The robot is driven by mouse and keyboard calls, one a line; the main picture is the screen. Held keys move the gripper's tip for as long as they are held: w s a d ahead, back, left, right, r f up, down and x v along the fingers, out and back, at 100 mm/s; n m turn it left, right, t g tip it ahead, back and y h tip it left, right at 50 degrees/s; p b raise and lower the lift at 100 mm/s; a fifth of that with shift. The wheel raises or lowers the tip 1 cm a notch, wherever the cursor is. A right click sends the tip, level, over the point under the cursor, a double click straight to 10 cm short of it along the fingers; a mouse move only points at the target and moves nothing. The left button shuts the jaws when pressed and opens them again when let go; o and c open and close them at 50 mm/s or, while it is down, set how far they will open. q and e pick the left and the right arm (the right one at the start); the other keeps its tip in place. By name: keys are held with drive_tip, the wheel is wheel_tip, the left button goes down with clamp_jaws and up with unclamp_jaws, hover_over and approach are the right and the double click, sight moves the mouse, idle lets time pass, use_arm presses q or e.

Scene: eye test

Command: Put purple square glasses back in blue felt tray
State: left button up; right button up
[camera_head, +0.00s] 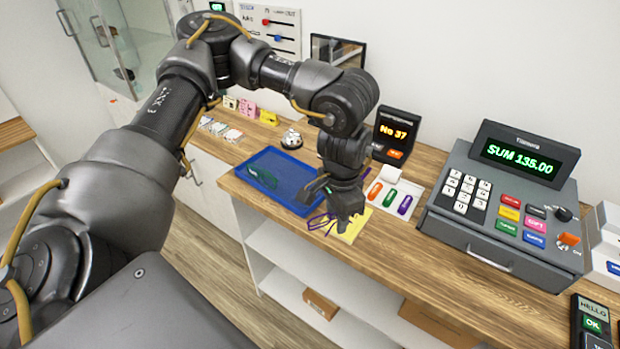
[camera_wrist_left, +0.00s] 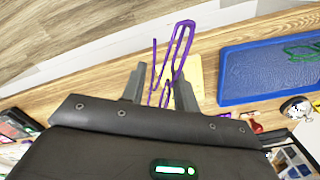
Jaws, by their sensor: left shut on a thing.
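The purple square glasses (camera_wrist_left: 180,52) are between the fingers of my left gripper (camera_wrist_left: 157,92) in the left wrist view, and the gripper is shut on them. In the head view the purple glasses (camera_head: 318,222) show beside my left gripper (camera_head: 343,222), over a yellow cloth or card and near the counter's front edge. Whether they touch the counter I cannot tell. The blue felt tray (camera_head: 291,165) lies to the left of the gripper; it also shows in the left wrist view (camera_wrist_left: 236,75). Green glasses (camera_head: 262,177) lie in its left part. My right gripper is not in view.
The yellow piece (camera_head: 353,228) lies under the gripper. A white card with orange, green and purple pieces (camera_head: 410,188) lies to the right. A number display (camera_head: 397,134), a bell (camera_head: 292,139) and a large cash register (camera_head: 505,205) stand on the counter.

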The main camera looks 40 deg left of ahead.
use_arm(q)
drive_tip(key=shift+w+a+m+b, duration=0.2)
drive_tip(key=shift+a+m+b, duration=0.1)
drive_tip(key=shift+m, duration=0.4)
drive_tip(key=shift+w+a+m+b, duration=0.2)
drive_tip(key=shift+a+m+b, duration=0.15)
drive_tip(key=shift+m, duration=0.65)
drive_tip(key=w+a+r+m+b, duration=0.2)
drive_tip(key=a+m+b, duration=0.2)
drive_tip(key=m, duration=1.1)
drive_tip(key=m+p, duration=0.1)
drive_tip(key=m, duration=0.7)
approach(307, 182)
drive_tip(key=s+d, duration=0.1)
drive_tip(key=s, duration=0.1)
drive_tip(key=s+d+f, duration=0.1)
drive_tip(key=s+d, duration=0.1)
drive_tip(key=shift+s+d, duration=0.2)
drive_tip(key=shift+w+a+f, duration=0.25)
drive_tip(key=shift+f, duration=0.35)
drive_tip(key=shift+w+a+f+p, duration=0.15)
drive_tip(key=shift+a+f+p, duration=0.1)
drive_tip(key=shift+f+p, duration=0.1)
wheel_tip(307, 182, down, 2)
drive_tip(key=shift+d+f, duration=0.1)
drive_tip(key=shift+f, duration=0.4)
